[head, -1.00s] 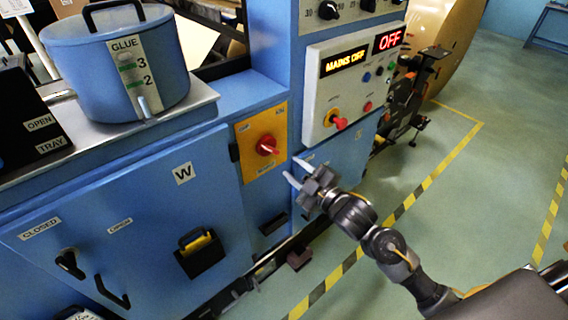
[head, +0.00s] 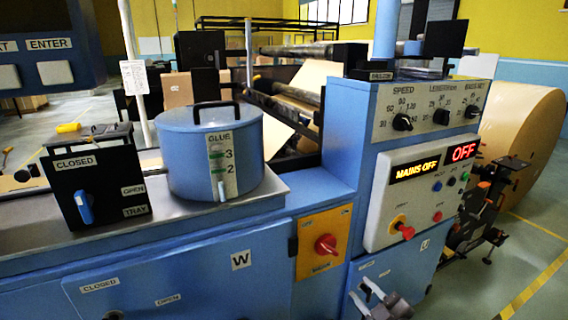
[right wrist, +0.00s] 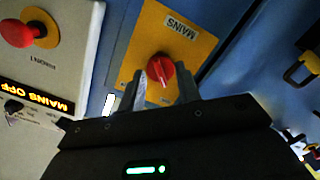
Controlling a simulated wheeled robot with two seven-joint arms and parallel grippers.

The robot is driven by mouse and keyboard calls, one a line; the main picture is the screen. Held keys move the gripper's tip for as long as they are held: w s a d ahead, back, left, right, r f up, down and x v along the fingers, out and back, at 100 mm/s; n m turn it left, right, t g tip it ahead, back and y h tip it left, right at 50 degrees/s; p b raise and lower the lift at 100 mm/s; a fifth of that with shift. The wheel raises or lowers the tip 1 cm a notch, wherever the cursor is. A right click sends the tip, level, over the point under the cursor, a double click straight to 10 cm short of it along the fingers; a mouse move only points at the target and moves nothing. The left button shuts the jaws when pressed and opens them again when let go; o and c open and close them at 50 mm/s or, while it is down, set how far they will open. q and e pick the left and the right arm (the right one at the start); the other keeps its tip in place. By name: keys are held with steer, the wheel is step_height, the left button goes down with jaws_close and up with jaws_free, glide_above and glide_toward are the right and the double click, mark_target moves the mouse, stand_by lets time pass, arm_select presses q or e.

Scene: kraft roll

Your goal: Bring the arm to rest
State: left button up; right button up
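My right gripper (head: 374,298) shows at the bottom edge of the head view, in front of the blue machine cabinet. Its two pale fingers are spread apart with nothing between them in that view. In the right wrist view the fingers (right wrist: 166,92) are apart, and the red mains knob (right wrist: 161,69) appears beyond and between their tips. I cannot tell a touch there; in the head view the mains knob (head: 326,244) on its orange plate stands clear of the gripper, up and to the left. The display (head: 414,169) reads MAINS OFF. My left gripper is not in view.
A blue glue pot (head: 209,152) and a black tray box (head: 97,180) stand on the metal ledge. The control panel (head: 415,195) with a red button juts out above my gripper. A large kraft roll (head: 522,122) stands at the right. Open floor lies at the lower right.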

steer(key=d+f+m+g+h, duration=0.2)
steer(key=d+f, duration=0.1)
steer(key=f, duration=0.7)
steer(key=d+f+m+g+h, duration=0.1)
steer(key=d+f+m, duration=0.15)
steer(key=f, duration=0.75)
steer(key=s+d+f+m+g+h, duration=0.15)
steer(key=s+f, duration=0.25)
steer(key=f, duration=0.5)
steer(key=s+d+f+m+g+h, duration=0.1)
steer(key=s+d+f+g, duration=0.3)
steer(key=f, duration=0.5)
steer(key=s+f+m+g, duration=0.1)
steer(key=s+f+g, duration=0.2)
steer(key=s+f, duration=1.15)
steer(key=s+a+f+g, duration=0.2)
steer(key=s+a, duration=0.1)
steer(key=s, duration=0.8)
steer(key=s+a+f+m+g, duration=0.1)
steer(key=s+a+f+g, duration=0.1)
steer(key=s, duration=1)
steer(key=shift+s+a+f, duration=0.15)
steer(key=shift+a+f, duration=0.4)
steer(key=shift+f, duration=0.1)
